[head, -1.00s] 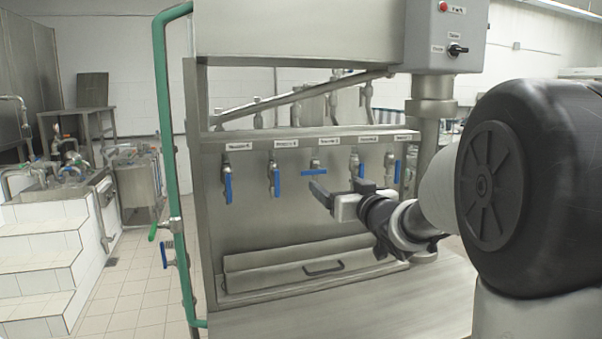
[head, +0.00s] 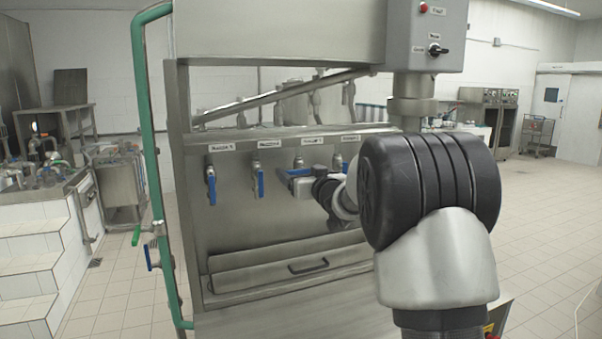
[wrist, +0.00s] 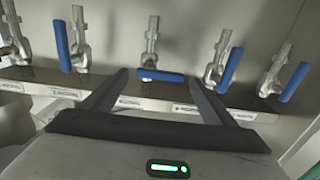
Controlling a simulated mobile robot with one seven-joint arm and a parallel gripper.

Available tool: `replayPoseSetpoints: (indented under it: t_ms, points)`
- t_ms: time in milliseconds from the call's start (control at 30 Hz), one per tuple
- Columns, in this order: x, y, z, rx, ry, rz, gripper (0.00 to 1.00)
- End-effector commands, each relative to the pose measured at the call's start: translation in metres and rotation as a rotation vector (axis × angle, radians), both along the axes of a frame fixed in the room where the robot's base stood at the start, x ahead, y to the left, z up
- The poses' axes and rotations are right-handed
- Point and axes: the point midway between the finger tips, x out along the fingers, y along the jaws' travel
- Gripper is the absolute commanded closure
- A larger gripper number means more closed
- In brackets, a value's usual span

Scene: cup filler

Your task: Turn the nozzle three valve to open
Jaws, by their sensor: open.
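The middle valve in the row, taken as nozzle three, has a blue handle (head: 299,172) lying crosswise, partly behind my gripper. In the wrist view the same blue handle (wrist: 160,75) is horizontal, just beyond and between my two dark fingers. My gripper (wrist: 157,80) is open with nothing clamped in it; contact with the handle cannot be made out. In the head view my gripper (head: 288,184) is at the front of this valve, and my arm hides part of it.
Neighbouring valves have blue handles along their pipes: one (head: 260,184) and another (head: 211,185) to the left; more (wrist: 231,68) show in the wrist view. A labelled ledge (head: 285,140) runs above the valves. A drawer-like tray (head: 290,268) lies below. A green pipe (head: 147,120) stands left.

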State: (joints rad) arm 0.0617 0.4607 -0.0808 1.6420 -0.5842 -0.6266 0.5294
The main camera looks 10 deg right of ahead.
Motion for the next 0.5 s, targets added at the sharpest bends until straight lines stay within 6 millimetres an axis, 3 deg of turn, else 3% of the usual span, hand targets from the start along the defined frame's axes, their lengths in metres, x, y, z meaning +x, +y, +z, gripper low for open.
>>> replayPoseSetpoints:
  t_ms: [67, 300, 500]
  points:
    - [-0.0002, 0.0, 0.0, 0.0, 0.0, 0.0, 0.24]
    - [-0.0004, 0.0, 0.0, 0.0, 0.0, 0.0, 0.62]
    - [-0.0004, 0.0, -0.0013, -0.014, -0.003, 0.0, 0.61]
